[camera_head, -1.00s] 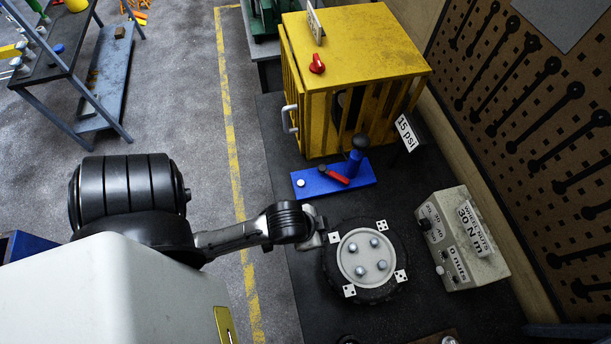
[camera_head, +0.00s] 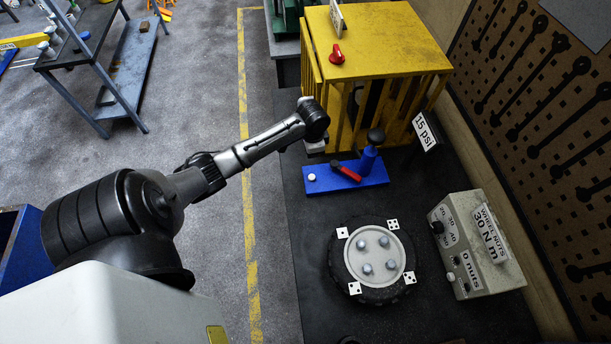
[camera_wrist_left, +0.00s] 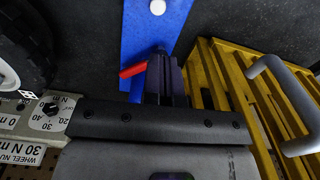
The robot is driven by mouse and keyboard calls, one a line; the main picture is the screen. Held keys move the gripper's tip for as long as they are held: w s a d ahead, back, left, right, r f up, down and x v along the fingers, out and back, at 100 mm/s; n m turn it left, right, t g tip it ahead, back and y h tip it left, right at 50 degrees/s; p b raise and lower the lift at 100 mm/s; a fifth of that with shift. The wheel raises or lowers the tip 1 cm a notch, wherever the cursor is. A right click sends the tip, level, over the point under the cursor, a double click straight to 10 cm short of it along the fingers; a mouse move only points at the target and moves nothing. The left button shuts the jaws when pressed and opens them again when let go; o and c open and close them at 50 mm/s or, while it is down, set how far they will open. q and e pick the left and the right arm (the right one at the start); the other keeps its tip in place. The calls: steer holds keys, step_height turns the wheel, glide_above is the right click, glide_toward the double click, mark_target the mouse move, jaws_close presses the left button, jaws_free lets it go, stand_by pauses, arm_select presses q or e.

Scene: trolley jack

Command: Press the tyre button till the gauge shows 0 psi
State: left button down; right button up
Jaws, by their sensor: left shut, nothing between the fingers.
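The blue plate (camera_head: 372,178) lies on the dark mat and carries a small white button (camera_head: 312,177) at its left end, a red lever (camera_head: 345,171) and a blue post with a black knob. The white button also shows at the top edge of the left wrist view (camera_wrist_left: 157,7). The gauge sign (camera_head: 425,132) reads 15 psi. My left gripper (camera_head: 315,150) is shut and empty, beside the yellow cage and above the button end of the plate, apart from the button. In the left wrist view its fingertips (camera_wrist_left: 161,52) point toward the plate. My right gripper is not in view.
The tyre (camera_head: 372,260) lies flat in front of the plate. A grey torque box (camera_head: 475,250) reads 30 N m and 0 nuts.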

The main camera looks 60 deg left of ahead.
mark_target(311, 176)
arm_select(q)
steer(key=shift+r+m, duration=0.15)
steer(key=shift+m, duration=0.35)
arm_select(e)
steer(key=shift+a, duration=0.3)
arm_select(q)
steer(key=shift+w, duration=0.1)
step_height(311, 176, down, 12)
steer(key=shift+d+f+p, duration=0.1)
steer(key=shift+f+p, duration=0.05)
steer(key=shift+p, duration=0.2)
steer(key=shift+f, duration=0.85)
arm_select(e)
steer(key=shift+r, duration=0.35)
